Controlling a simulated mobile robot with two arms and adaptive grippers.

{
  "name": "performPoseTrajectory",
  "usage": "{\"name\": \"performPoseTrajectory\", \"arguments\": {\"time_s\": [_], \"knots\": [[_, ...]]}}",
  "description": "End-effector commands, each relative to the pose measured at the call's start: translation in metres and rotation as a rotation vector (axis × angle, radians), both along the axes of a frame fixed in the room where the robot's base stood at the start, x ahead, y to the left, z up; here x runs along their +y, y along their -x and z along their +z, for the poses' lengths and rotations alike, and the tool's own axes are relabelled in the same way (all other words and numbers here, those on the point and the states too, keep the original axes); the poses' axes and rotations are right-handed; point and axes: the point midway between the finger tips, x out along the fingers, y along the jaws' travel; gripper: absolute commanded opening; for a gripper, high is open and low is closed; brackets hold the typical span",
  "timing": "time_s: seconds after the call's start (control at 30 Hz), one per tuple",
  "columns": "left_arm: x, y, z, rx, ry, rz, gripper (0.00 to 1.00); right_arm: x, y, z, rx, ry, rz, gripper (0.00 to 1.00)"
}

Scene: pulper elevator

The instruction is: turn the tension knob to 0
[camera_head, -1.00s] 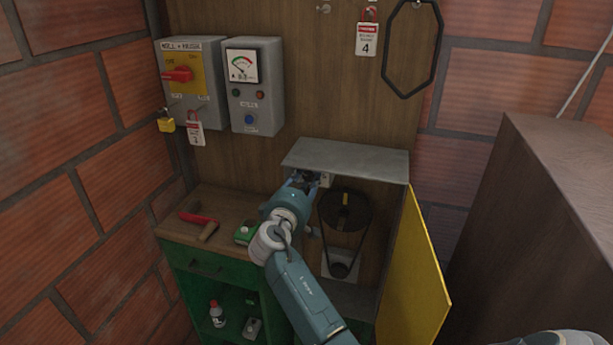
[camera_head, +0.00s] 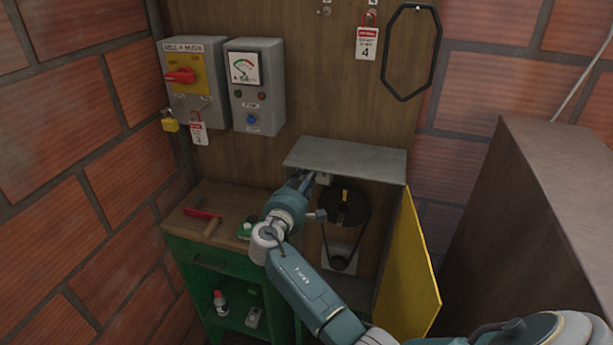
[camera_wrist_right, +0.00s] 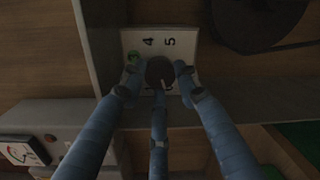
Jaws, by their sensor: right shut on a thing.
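The tension knob (camera_wrist_right: 158,72) is a dark round knob on a pale scale plate (camera_wrist_right: 133,38) in the right wrist view. The figures 4 and 5 show on the plate, with a green mark to the left; its lower part is hidden by fingers. A small light mark shows on the knob's lower side. My right gripper (camera_wrist_right: 160,80) has its blue fingers closed around the knob. In the head view my right gripper (camera_head: 308,181) reaches under the grey cabinet top (camera_head: 345,158), and the knob is hidden there. My left gripper is not in view.
A dark pulley (camera_head: 343,206) with a belt is just right of the gripper. The yellow door (camera_head: 410,265) stands open to the right. A green bench (camera_head: 220,262) with a red-handled tool (camera_head: 203,214) is at left. Switch and meter boxes (camera_head: 255,85) hang above.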

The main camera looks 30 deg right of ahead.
Motion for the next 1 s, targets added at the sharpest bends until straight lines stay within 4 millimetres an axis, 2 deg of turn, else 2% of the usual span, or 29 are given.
{"name": "performPoseTrajectory", "arguments": {"time_s": [0.03,0.67,0.7,0.77,1.0], "knots": [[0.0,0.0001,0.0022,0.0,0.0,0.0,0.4,-0.0014,-0.0014,0.0068,0.004,0.016,0.001,0.05],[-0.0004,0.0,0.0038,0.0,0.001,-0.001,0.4,-0.0016,-0.0015,0.0058,0.036,0.045,0.0,0.05],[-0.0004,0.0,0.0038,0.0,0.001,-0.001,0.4,-0.0016,-0.0015,0.0058,0.036,0.045,0.0,0.39],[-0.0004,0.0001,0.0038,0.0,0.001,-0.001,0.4,-0.0015,-0.0014,0.0056,0.036,0.043,0.0,0.5],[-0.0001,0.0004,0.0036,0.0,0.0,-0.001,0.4,-0.0007,-0.0007,0.0024,0.04,0.04,0.0,0.5]]}}
